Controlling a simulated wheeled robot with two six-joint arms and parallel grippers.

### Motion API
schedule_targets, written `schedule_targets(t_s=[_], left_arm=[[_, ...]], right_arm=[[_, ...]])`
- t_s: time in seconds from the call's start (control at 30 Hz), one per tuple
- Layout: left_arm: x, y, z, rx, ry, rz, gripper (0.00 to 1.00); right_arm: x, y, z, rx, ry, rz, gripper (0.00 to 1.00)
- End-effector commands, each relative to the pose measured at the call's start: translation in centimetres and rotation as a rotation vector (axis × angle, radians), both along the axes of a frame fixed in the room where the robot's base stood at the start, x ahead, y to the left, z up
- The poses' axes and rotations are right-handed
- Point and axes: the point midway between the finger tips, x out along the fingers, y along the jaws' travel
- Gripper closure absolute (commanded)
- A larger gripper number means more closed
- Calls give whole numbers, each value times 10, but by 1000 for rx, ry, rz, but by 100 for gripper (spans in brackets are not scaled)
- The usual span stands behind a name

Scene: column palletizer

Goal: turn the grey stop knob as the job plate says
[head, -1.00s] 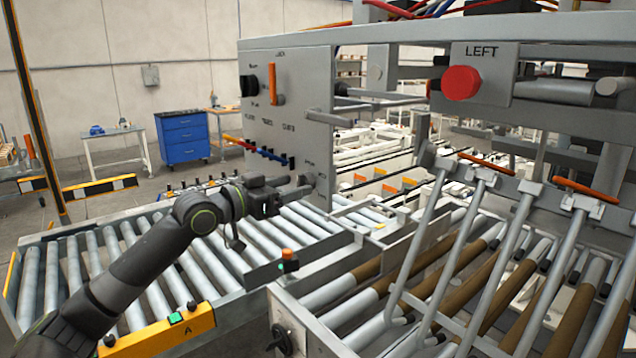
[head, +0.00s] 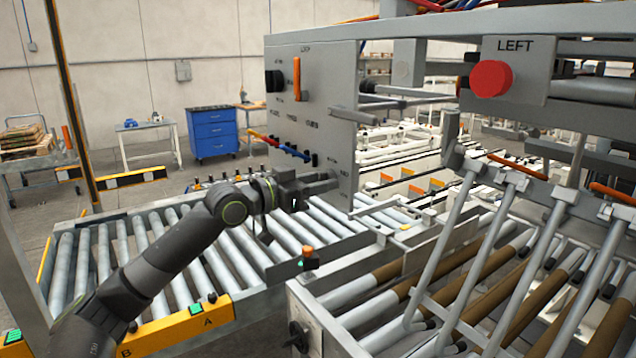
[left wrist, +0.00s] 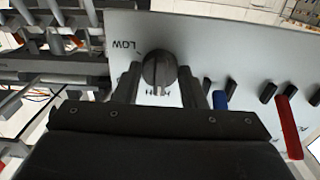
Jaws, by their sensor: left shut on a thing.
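The grey panel (head: 312,120) hangs on the machine frame. My left gripper (head: 333,182) is at its lower right corner in the head view. In the left wrist view, a round dark grey knob (left wrist: 159,68) with a slotted face sits between the two fingers of the left gripper (left wrist: 160,85). The gripper is shut on this knob. The word LOW stands upside down beside the knob; other marks below it are partly hidden. In the head view the knob is hidden by the gripper. I cannot make out a readable job plate. My right gripper is not in view.
A red button (head: 491,79) sits under the LEFT sign. A roller conveyor (head: 150,245) runs below my left arm.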

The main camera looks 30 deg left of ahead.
Motion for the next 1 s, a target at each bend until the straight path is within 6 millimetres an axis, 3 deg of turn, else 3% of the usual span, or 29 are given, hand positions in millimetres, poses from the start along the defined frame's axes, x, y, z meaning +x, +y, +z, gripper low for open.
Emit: schedule_targets(t_s=[0.37,1.0], left_arm=[[0,0,-3,162,-68,-1,86],[0,0,-2,701,-289,1,86]], right_arm=[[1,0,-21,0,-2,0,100],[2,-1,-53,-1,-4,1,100]])
